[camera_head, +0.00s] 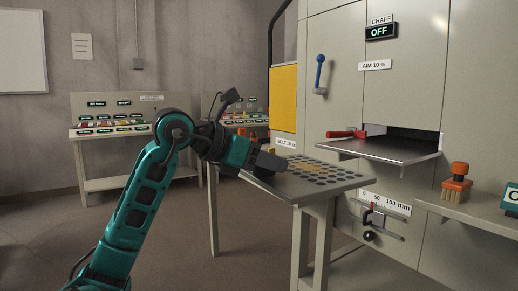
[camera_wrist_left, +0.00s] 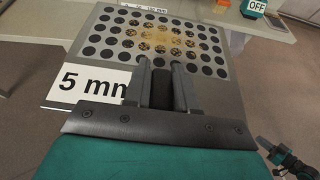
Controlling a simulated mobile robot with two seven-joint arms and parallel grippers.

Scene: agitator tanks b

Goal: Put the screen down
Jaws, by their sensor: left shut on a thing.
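The screen (camera_head: 312,177) is a grey plate with rows of round holes and yellowish grain in its middle. In the left wrist view the screen (camera_wrist_left: 205,62) has a white "5 mm" label at its near left. My left gripper (camera_head: 268,162) is shut on the near edge of the screen, with its fingers (camera_wrist_left: 160,88) over the rim. The screen lies level at the top of a pale legged stand (camera_head: 301,240); I cannot tell whether it rests there or hovers just above. A dark jointed part at lower right of the left wrist view looks like my right gripper (camera_wrist_left: 287,160), its jaws unclear.
The machine cabinet (camera_head: 350,85) stands behind, with an open slot and a metal shelf (camera_head: 385,150) bearing a red-handled tool (camera_head: 346,134). An orange brush (camera_head: 457,182) stands on the right-hand ledge (camera_head: 470,208). A control desk (camera_head: 125,130) is at the left.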

